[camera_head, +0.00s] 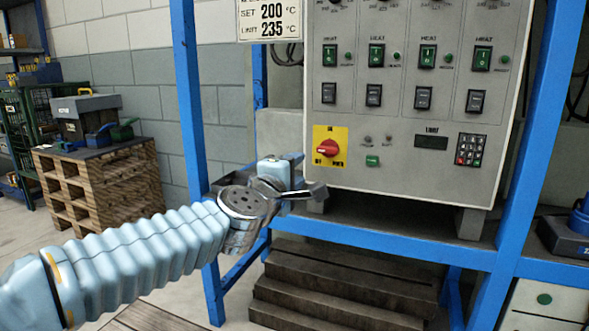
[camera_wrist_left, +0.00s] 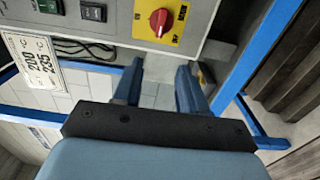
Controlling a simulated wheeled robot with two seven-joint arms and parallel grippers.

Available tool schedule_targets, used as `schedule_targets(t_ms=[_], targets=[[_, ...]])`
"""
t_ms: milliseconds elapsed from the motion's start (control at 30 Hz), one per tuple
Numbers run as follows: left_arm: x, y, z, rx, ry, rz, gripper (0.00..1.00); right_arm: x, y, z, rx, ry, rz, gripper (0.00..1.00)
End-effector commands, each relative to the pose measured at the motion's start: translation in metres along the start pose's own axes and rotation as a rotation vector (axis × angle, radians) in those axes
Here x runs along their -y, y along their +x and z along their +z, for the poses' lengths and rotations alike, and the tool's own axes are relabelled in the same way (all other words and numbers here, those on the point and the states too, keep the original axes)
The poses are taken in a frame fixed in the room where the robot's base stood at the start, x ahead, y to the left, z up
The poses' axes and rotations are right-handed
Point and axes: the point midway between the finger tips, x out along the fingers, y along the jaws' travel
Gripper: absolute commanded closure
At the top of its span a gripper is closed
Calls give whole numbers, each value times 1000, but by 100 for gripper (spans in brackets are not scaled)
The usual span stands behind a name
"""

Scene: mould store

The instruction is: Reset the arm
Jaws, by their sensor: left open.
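My left arm (camera_head: 150,250) comes in from the left of the head view in a pale blue ribbed sleeve. My left gripper (camera_head: 300,180) is in front of the lower left part of the grey control panel (camera_head: 400,165), below the red rotary switch (camera_head: 327,149) on its yellow plate. In the left wrist view the two blue fingers (camera_wrist_left: 158,85) stand apart with nothing between them. The red switch also shows there (camera_wrist_left: 159,22), beyond the fingertips and apart from them. My right gripper is in neither view.
A blue steel frame (camera_head: 188,110) stands around the panel, with a crossbar (camera_head: 400,250) below it. Brown steps or stacked slabs (camera_head: 335,290) lie under the bar. Wooden pallets (camera_head: 105,180) carrying a grey machine (camera_head: 88,118) stand at the left. A temperature sign (camera_head: 268,18) hangs above.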

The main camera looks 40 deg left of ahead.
Motion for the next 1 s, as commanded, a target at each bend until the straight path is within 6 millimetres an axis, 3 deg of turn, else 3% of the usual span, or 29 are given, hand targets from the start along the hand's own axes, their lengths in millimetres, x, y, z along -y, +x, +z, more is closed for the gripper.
schedule_targets(t_ms=[467, 600, 667, 767, 900, 1000], targets=[[0, 0, 0, 0, 0, 0, 58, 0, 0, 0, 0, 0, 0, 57], [18, 9, 7, 12, 33, -35, 58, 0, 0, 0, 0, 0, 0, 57], [41, 20, 15, 29, 78, -81, 58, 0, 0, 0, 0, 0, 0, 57], [105, 44, 37, 82, 197, -196, 58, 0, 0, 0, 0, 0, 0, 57], [222, 62, 74, 214, 406, -388, 58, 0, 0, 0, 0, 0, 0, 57], [306, 57, 98, 337, 548, -514, 58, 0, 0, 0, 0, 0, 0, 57]])
